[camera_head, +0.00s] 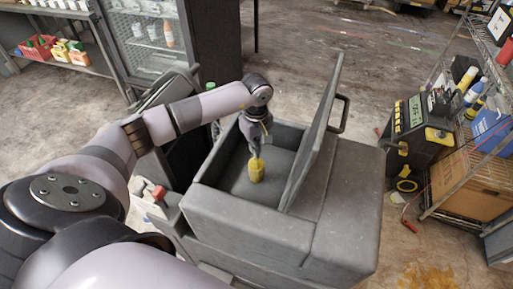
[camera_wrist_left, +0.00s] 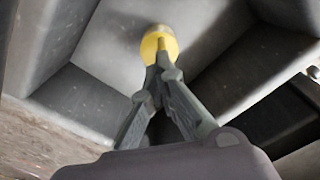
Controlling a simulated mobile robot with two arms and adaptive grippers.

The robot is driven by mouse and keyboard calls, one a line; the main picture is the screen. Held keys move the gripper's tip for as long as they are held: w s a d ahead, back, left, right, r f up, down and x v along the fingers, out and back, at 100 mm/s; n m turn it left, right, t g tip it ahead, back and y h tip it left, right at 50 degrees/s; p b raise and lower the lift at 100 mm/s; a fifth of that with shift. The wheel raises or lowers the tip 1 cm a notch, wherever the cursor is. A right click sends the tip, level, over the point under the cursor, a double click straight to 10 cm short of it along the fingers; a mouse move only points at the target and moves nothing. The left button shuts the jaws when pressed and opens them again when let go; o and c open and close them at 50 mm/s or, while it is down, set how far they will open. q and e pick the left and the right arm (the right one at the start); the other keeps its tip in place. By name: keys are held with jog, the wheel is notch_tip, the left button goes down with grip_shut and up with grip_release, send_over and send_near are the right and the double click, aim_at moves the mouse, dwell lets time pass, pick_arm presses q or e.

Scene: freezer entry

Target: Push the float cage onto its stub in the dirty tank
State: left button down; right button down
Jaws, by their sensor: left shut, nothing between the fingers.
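The yellow float cage (camera_head: 256,172) stands roughly upright inside the open grey tank (camera_head: 262,228), over its floor. It also shows in the left wrist view (camera_wrist_left: 158,43), just past the fingertips. My left gripper (camera_head: 255,153) reaches down into the tank from above. Its fingers (camera_wrist_left: 157,72) are shut with nothing between them, and their tips are at the top of the cage, touching or very nearly so. The stub is hidden, and I cannot tell how far down the cage sits. My right gripper is not in view.
The tank's raised lid (camera_head: 318,135) stands close to the right of my left gripper. Tank walls surround the fingers. A wire rack (camera_head: 470,110) and a dark device (camera_head: 413,135) stand at the right. A glass-door fridge (camera_head: 150,40) is at the back left.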

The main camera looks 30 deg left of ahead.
pick_arm(q)
notch_tip(320, 180, up, 12)
jog(key=shift+r, duration=0.25)
dwell(0.3)
notch_tip(320, 180, down, 6)
jog(key=n+b, duration=0.1)
jog(key=n, duration=2.2)
jog(key=shift+f, duration=0.2)
jog(key=n, duration=0.2)
jog(key=f+n, duration=0.1)
jog(key=shift+n+b, duration=0.3)
jog(key=shift+n, duration=0.1)
jog(key=shift+f+b, duration=1.85)
jog(key=shift+f, duration=1.15)
jog(key=shift+s+f+b, duration=0.1)
jog(key=shift+f+b, duration=0.35)
jog(key=shift+f, duration=0.1)
